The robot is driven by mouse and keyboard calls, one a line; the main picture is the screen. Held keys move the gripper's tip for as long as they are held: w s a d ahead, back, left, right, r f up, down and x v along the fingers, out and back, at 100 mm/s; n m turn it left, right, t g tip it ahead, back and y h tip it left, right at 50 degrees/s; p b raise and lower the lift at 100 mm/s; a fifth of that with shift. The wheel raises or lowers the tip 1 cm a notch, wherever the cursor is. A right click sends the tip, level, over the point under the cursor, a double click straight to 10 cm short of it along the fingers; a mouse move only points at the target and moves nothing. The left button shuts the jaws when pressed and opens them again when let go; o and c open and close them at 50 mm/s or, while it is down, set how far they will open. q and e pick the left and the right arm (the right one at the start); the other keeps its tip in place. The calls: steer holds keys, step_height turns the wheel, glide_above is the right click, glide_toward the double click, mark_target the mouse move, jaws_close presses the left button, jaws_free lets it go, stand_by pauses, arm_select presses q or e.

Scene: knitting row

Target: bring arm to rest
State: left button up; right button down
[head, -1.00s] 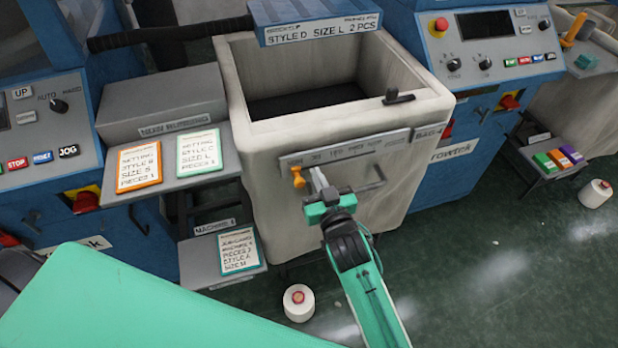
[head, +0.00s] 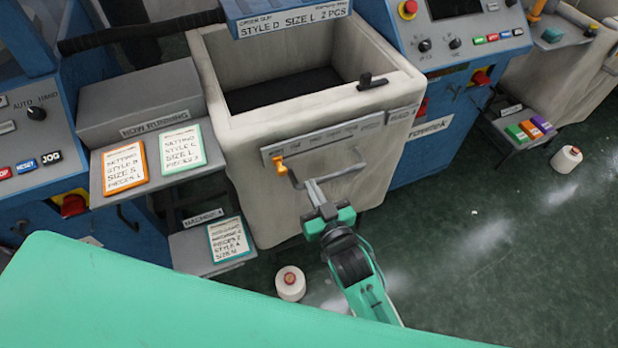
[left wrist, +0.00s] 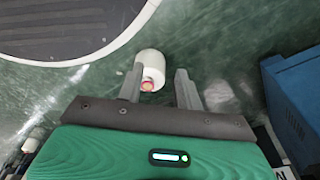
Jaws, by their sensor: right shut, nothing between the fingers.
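My right gripper (head: 314,192), on a green and black arm, is shut and empty. In the head view it is in front of the cream bin (head: 235,195), just below the bar handle on its front panel. The orange pointer (head: 278,165) sits at the left end of the panel's scale, up and left of the fingertips, with a visible gap. My left gripper (left wrist: 158,85) shows only in the left wrist view. Its two grey fingers are apart with nothing held between them, over the floor. A white yarn cone (left wrist: 151,66) stands on the floor beyond them.
Blue machines with control panels (head: 455,50) flank the bin. Shelves at left hold an orange-framed card (head: 125,168) and green-framed cards (head: 182,149). A yarn cone (head: 291,284) stands on the floor near my right arm. Open floor (head: 500,250) lies to the right.

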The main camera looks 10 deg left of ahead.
steer(key=shift+d+f, duration=0.1)
stand_by(0.5)
